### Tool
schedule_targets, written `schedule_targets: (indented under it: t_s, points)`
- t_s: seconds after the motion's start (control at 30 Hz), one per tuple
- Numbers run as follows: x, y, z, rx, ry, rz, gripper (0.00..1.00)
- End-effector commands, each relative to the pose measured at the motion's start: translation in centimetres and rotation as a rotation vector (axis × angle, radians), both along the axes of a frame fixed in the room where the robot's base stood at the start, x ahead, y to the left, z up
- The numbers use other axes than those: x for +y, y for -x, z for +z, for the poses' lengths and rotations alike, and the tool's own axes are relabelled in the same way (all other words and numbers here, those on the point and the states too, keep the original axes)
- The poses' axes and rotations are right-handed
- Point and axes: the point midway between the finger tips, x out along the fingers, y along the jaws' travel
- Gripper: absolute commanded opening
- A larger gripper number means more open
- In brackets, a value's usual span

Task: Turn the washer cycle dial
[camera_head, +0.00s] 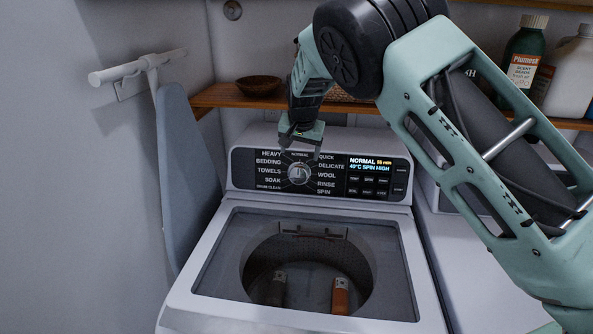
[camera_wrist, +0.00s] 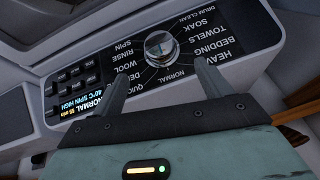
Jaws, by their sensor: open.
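The washer (camera_head: 190,290) stands in front of me with its control panel (camera_head: 245,170) at the back. The silver cycle dial (camera_head: 299,174) sits among printed cycle names, and beside it a display reads NORMAL. The dial also shows in the wrist view (camera_wrist: 160,47), upside down. My gripper (camera_head: 300,150) is just above the dial and points down at it. In the wrist view its two fingers (camera_wrist: 160,78) are spread apart, one on each side below the dial, with nothing between them. I see no contact with the dial, though the exact gap is hard to tell.
A wooden shelf (camera_head: 225,98) with a bowl (camera_head: 258,86) runs behind. A green bottle (camera_head: 525,60) stands upper right. An ironing board (camera_head: 188,175) leans at left.

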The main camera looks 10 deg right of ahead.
Motion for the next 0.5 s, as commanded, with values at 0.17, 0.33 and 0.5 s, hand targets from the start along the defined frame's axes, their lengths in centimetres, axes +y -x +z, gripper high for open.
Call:
schedule_targets:
  t_s: [0.17,0.33,0.5]
  points:
    - [-0.4,-1.4,-3.4,0.005,0.003,-0.001,0.77]
    - [-0.6,-2.8,-6.4,0.003,0.002,0.000,0.77]
    - [-0.7,-3.9,-8.9,0.003,0.001,0.000,0.77]
